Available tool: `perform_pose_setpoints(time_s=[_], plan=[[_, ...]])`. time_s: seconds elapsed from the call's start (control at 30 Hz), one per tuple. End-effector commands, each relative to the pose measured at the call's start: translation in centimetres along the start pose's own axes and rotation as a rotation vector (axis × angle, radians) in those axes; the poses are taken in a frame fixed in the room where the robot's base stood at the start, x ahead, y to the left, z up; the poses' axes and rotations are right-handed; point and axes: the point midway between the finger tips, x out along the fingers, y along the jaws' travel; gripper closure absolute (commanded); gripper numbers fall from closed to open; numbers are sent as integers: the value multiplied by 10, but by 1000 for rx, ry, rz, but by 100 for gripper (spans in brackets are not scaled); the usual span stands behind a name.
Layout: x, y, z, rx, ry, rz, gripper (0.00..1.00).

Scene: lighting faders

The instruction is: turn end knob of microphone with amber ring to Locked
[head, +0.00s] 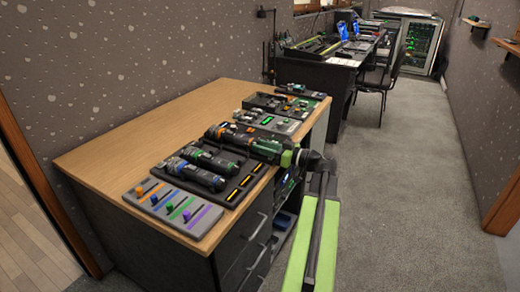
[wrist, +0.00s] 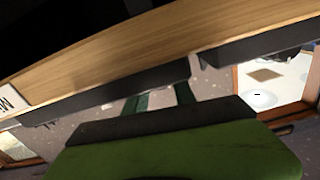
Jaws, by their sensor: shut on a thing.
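The microphone with the amber ring (head: 230,134) lies in the black tray (head: 232,203) on the wooden desk, farthest back of three microphones. My gripper (head: 266,147) is at its right end, shut on the end knob. The gripper hides most of that knob, so its setting cannot be read. The microphones with a green ring (head: 212,158) and a blue ring (head: 193,175) lie in front of it in the same tray. The wrist view shows a green part of my gripper, but no microphone or knob.
A fader panel (head: 172,205) with coloured sliders lies at the desk's front. Amber light bars (head: 246,182) glow on the tray's right side. Other control panels (head: 268,122) lie farther back. The desk's left top (head: 130,135) is bare. A chair (head: 378,82) stands beyond; the carpet at right is clear.

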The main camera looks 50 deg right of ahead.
Motion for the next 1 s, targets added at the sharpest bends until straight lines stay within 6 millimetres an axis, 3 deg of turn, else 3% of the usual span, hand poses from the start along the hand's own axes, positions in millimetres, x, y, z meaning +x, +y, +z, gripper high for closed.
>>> perform_pose_setpoints(time_s=[0.27,0.3,0.47,0.77,0.87,1.0], plan=[[0,0,0,17,-1,1,100],[0,0,0,16,-1,1,66],[0,0,0,16,0,1,46],[-2,0,0,15,0,2,46],[-12,1,0,15,0,4,46],[-45,0,0,15,0,5,46]])
